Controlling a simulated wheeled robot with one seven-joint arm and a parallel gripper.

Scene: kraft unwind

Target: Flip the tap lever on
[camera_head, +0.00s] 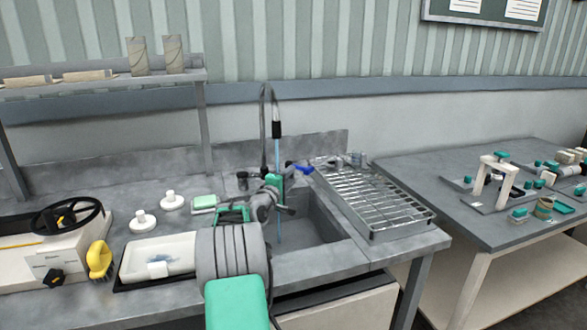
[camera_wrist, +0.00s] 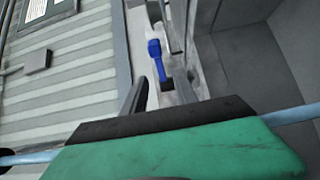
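The blue tap lever (camera_head: 303,169) shows at the back edge of the sink, just right of my gripper (camera_head: 287,190). In the wrist view the blue lever (camera_wrist: 155,52) lies beyond and roughly in line with the gap between the two dark fingers of my gripper (camera_wrist: 162,82). The fingers are apart with nothing held. The tap's dark hose and spout (camera_head: 276,128) rise behind the sink. A light blue strand (camera_head: 278,226) runs down from the spout into the sink (camera_head: 312,228), passing my gripper; I cannot tell whether it is water.
A wire drying rack (camera_head: 372,198) stands right of the sink. A white tray (camera_head: 140,262), two white knobbed pieces (camera_head: 142,220) and a yellow brush (camera_head: 100,260) lie left. A machine with a black handwheel (camera_head: 66,217) is far left. A second table (camera_head: 440,175) stands right.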

